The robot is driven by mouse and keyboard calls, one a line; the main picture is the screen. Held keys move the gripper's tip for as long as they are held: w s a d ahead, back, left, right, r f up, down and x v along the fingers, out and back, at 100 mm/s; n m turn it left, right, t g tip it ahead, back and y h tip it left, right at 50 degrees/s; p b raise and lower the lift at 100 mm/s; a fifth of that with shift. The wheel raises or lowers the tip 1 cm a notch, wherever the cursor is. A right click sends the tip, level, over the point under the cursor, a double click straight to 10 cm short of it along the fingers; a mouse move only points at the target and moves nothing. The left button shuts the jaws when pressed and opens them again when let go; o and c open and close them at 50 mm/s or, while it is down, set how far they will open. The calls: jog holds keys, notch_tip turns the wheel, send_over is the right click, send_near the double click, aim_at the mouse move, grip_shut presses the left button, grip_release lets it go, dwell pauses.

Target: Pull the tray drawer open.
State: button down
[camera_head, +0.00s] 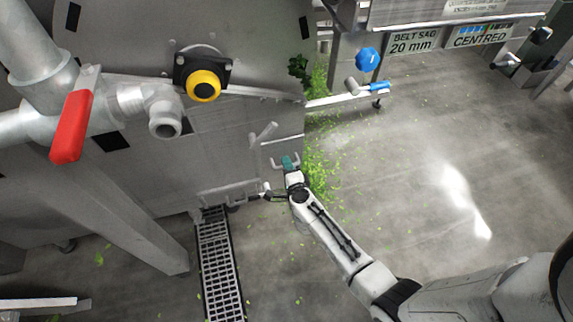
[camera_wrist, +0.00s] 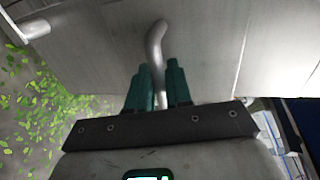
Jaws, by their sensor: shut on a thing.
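The tray drawer's handle is a bent grey metal bar (camera_wrist: 156,42) standing out from a flat grey metal front (camera_wrist: 95,45) in the wrist view. My gripper (camera_wrist: 159,76) has its green fingers on either side of this bar, shut on it. In the head view my gripper (camera_head: 290,164) is at the lower right corner of the big steel machine, at a small U-shaped handle. The fingers hide part of the handle. I cannot tell from these views how far the drawer stands out.
Green leaf scraps (camera_head: 322,170) litter the floor beside the machine. A floor drain grate (camera_head: 220,265) lies at its foot. The floor on the right is mostly clear.

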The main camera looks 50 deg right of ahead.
jog(key=f+v, duration=0.3)
jog(key=v, duration=1.2)
jog(key=s+f+v, duration=0.1)
jog(key=f+v, duration=0.2)
jog(key=v, duration=1.3)
jog(key=shift+a+p, duration=0.35)
jog(key=shift+f, duration=0.1)
jog(key=c, duration=1.2)
grip_release()
jog(key=p+v, duration=0.1)
jog(key=v, duration=0.9)
jog(key=shift+s+a, duration=0.25)
jog(key=shift+s, duration=0.05)
